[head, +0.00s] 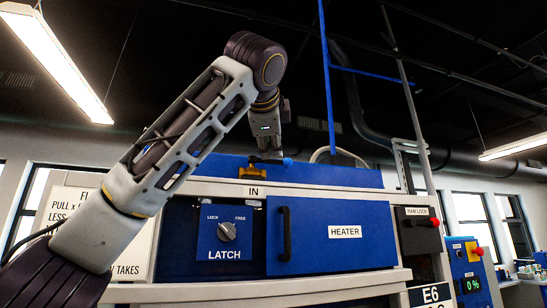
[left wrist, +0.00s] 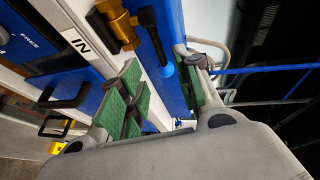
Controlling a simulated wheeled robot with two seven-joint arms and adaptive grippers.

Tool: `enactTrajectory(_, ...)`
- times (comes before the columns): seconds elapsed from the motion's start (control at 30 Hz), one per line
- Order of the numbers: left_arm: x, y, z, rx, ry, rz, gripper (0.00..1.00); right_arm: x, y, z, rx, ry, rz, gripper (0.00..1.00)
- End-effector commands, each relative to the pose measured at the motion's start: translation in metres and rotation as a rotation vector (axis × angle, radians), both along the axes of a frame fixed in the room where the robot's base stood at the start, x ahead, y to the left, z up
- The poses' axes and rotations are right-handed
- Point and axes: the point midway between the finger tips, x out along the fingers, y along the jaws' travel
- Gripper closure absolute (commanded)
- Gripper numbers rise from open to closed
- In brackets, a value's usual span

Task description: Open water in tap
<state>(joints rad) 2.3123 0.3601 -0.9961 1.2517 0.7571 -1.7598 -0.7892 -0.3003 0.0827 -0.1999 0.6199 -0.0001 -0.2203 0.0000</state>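The tap is a small brass valve (head: 254,172) on the blue machine's top ledge, above the IN label (head: 254,191). It shows in the left wrist view (left wrist: 117,22) at the top. Its lever ends in a blue tip (head: 288,162), which also shows in the left wrist view (left wrist: 166,69). My left gripper (head: 268,152) points down just above the tap. In the left wrist view, its green-padded fingers (left wrist: 157,60) are apart with nothing held. The blue tip appears in the gap between them; I cannot tell whether they touch it. My right gripper is in neither view.
Below the tap are a LATCH panel with a knob (head: 227,231) and the blue HEATER drawer (head: 340,236) with a black handle. A RAM LOCK box (head: 417,229) and a blue control post (head: 470,280) stand to the right. A pale hose (head: 345,153) curves behind the tap.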

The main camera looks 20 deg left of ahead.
Motion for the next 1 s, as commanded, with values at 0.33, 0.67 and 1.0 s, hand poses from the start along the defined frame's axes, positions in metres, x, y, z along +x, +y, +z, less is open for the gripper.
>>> enactTrajectory(0.33,0.045,0.01,-0.007,-0.001,0.002,0.001,0.66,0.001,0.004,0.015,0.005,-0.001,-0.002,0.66)
enactTrajectory(0.67,0.075,0.015,-0.013,-0.001,0.001,0.0,0.66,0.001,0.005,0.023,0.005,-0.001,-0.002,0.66)
enactTrajectory(1.0,0.079,0.016,-0.014,-0.001,-0.001,-0.001,0.66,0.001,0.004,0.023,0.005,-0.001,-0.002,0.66)
